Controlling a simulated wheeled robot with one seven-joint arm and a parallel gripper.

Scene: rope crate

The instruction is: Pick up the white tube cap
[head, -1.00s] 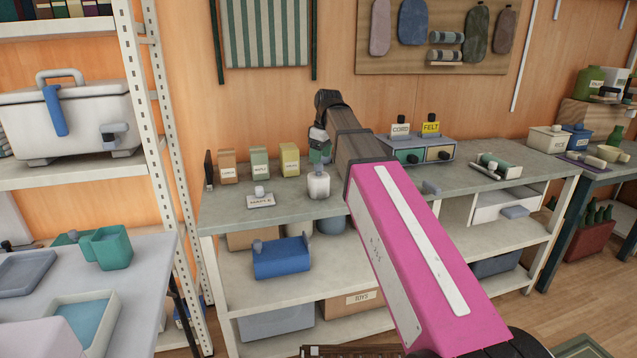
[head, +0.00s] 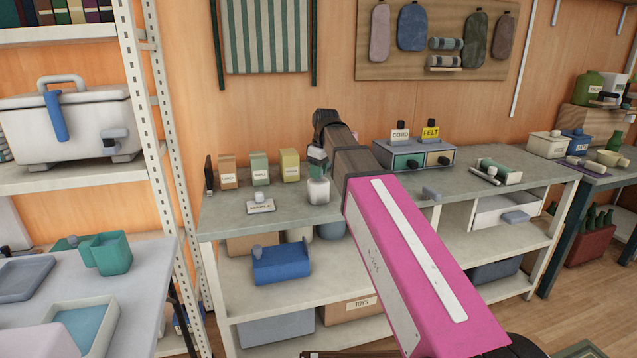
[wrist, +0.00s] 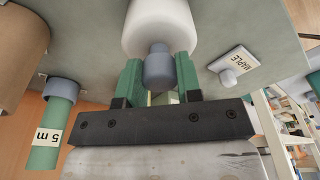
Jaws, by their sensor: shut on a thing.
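The white tube (head: 318,191) stands upright on the grey bench top in the head view; it also shows at the top of the wrist view (wrist: 163,25). Its cap (wrist: 158,66) looks grey-blue and sits on the tube's end. My gripper (wrist: 158,78) has its green fingers shut on the cap, one on each side. In the head view my gripper (head: 317,168) is right above the tube and hides the cap. The cap still appears to be on the tube.
A MAPLE label plate (head: 261,206) with a small white knob lies left of the tube. Several small boxes (head: 260,168) stand behind it. A drawer unit (head: 415,157) is to the right.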

